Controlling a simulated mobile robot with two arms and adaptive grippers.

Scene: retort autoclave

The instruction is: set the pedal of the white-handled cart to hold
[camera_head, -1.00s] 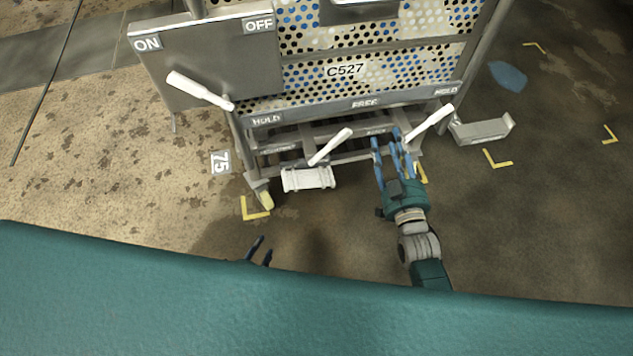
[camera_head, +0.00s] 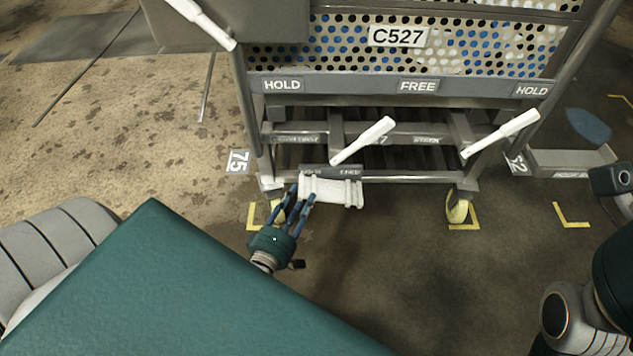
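The cart marked C527 (camera_head: 398,36) has a front bar (camera_head: 345,86) labelled HOLD at left, FREE in the middle and HOLD at right. Below it, a white lever (camera_head: 363,140) leans up to the right, its tip nearest the FREE label. A white ribbed pedal (camera_head: 333,190) sits low under the lever. My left gripper (camera_head: 297,197) is at the pedal's left end, fingers parted; whether they touch it I cannot tell. Part of my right arm (camera_head: 575,315) shows at the right edge; its fingertips do not show.
A second white lever (camera_head: 500,133) leans up right at the cart's right side. A white lever (camera_head: 200,22) is on the grey panel at top left. A grey metal piece (camera_head: 570,160) stands right of the cart. Yellow floor marks (camera_head: 570,216) surround clear floor.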

